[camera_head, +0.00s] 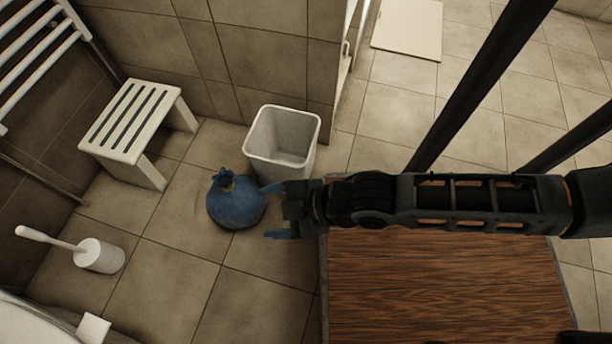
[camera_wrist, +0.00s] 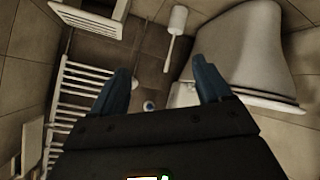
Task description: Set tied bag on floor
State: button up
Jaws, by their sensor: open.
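The tied blue bag (camera_head: 236,204) sits upright on the tiled floor in the head view, its gathered neck with an orange-yellow tie at the top. It is just left of and in front of the white bin. My gripper (camera_head: 272,212) is open and empty, with its blue fingertips pointing left near the bag's right side. I cannot tell from this angle how far above the floor the fingers are. In the wrist view my open fingers (camera_wrist: 162,88) show with nothing between them, and I cannot make out the bag there.
An empty-looking white bin (camera_head: 284,138) stands behind the bag. A slatted white stool (camera_head: 136,121) is at the back left, and a toilet brush in its holder (camera_head: 100,256) is at the left. A brown wood-grain surface (camera_head: 440,290) lies below my arm. Floor in front of the bag is clear.

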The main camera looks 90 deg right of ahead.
jog(key=s+a+r+m+t, duration=0.1)
jog(key=s+r+m+t, duration=0.1)
jog(key=r, duration=0.7)
jog(key=s+a+r+m+t+y, duration=0.1)
jog(key=s+r, duration=0.3)
jog(key=r, duration=0.5)
jog(key=shift+a+r+m+t+y, duration=0.2)
jog(key=shift+a+m+t+y, duration=0.15)
jog(key=shift+t, duration=0.55)
